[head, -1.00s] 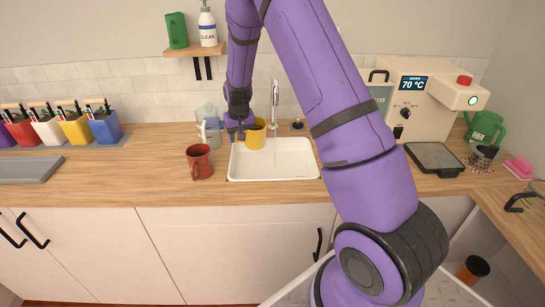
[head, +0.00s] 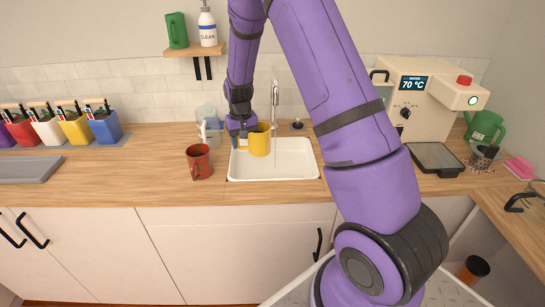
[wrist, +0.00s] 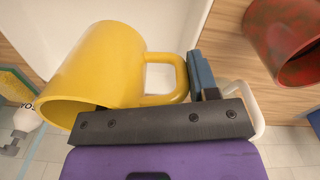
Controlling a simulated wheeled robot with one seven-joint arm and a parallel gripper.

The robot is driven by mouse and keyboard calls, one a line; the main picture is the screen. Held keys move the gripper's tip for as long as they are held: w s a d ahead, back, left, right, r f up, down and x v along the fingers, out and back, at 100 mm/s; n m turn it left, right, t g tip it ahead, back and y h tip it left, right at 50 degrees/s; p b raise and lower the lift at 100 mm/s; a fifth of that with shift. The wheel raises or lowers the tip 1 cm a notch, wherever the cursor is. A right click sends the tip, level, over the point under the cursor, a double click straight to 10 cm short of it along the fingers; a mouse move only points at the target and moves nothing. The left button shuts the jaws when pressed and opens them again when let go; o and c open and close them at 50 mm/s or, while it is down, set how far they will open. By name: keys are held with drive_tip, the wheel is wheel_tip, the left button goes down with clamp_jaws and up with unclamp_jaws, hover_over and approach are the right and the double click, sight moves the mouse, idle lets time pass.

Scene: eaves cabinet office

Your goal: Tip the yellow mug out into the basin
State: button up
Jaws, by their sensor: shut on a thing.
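The yellow mug (head: 259,142) hangs above the back left part of the white basin (head: 285,178), apart from its floor. It looks roughly upright in the head view, with no clear tilt. My gripper (head: 243,138) is at its left side, shut on the handle. In the wrist view the yellow mug (wrist: 110,65) has its mouth towards the lower left, and its handle reaches my gripper (wrist: 185,82) beside a blue fingertip. What is inside the mug is hidden.
A red mug (head: 199,161) stands on the counter left of the basin. A clear jug (head: 208,125) is behind my gripper. The tap (head: 275,100) rises just behind the yellow mug. A machine (head: 425,95) and dark tray (head: 435,158) are to the right.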

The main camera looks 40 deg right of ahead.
drive_tip(key=s+a+r, duration=0.2)
drive_tip(key=s, duration=0.5)
drive_tip(key=shift+a+r, duration=0.15)
drive_tip(key=shift+r, duration=0.1)
idle(0.4)
